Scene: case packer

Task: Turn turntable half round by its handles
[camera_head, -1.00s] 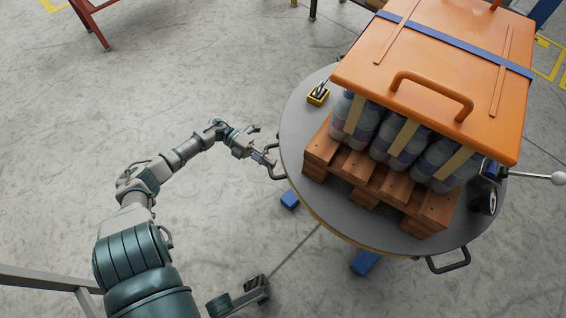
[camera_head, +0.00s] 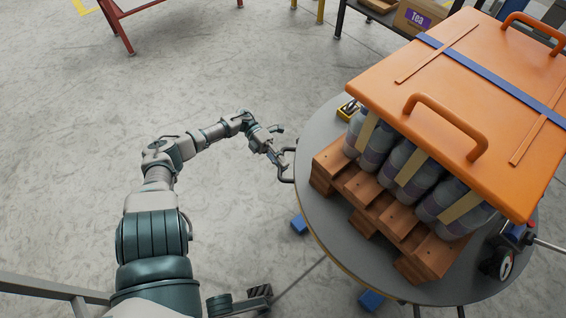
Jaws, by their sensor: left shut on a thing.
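My left gripper (camera_head: 281,163) is shut on this handle; the fingertips are small and partly hard to make out. A second handle (camera_head: 440,306) shows only in part at the bottom edge. On the turntable stands a wooden pallet (camera_head: 385,215) with wrapped grey containers (camera_head: 405,168) under an orange cover (camera_head: 455,75) with a blue strap. My right gripper is not in view.
A red-legged stand (camera_head: 123,25) and a bench with a Tea box (camera_head: 420,18) stand behind. The floor at left is clear.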

